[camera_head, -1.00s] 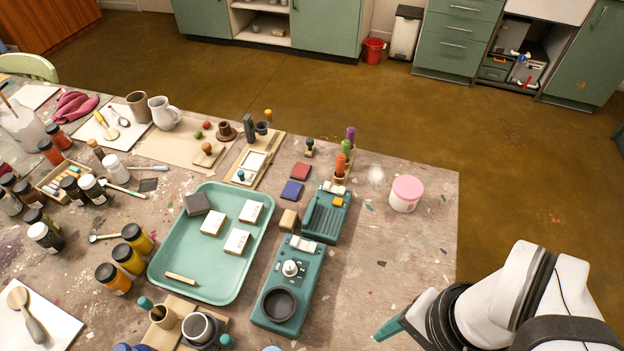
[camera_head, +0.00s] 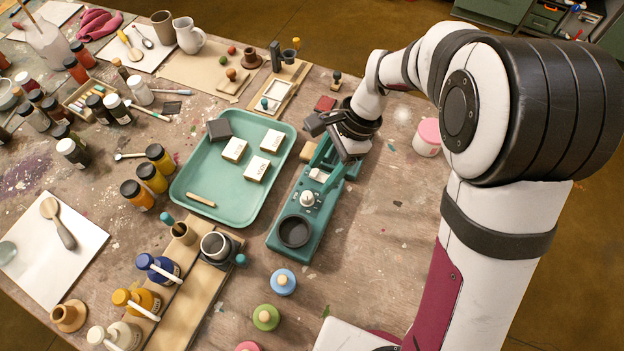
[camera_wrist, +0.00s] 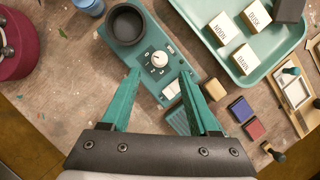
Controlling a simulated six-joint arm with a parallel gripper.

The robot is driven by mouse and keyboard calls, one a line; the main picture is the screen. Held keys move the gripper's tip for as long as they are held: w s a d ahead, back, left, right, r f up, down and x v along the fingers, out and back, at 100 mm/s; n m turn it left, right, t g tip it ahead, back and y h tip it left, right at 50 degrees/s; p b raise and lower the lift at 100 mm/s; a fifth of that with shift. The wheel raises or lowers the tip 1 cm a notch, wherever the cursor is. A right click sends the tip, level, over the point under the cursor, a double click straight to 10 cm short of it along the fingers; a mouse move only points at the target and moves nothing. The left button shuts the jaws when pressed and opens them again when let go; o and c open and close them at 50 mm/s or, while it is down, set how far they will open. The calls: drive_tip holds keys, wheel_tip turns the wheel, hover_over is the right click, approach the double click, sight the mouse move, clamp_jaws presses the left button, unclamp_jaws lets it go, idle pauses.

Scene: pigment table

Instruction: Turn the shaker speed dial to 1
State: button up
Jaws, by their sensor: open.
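The shaker (camera_head: 302,212) is a teal box on the table with a dark round cup holder (camera_head: 294,231) at its near end. Its white speed dial (camera_head: 307,198) stands on the top panel beside the holder. In the wrist view the dial (camera_wrist: 158,58) shows with small marks around it, too small to read surely. My gripper (camera_head: 328,160) has teal fingers and is above the far end of the shaker. In the wrist view the open fingers (camera_wrist: 162,72) are spread to either side of the panel below the dial, with nothing between them.
A green tray (camera_head: 215,203) with labelled white blocks lies left of the shaker. A pink-lidded jar (camera_head: 427,137) stands to the right. Coloured round knobbed pieces (camera_head: 283,281) lie near the front.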

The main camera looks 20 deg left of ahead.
sight(307, 195)
drive_tip(key=x, duration=0.7)
drive_tip(key=shift+f, duration=0.25)
clamp_jaws()
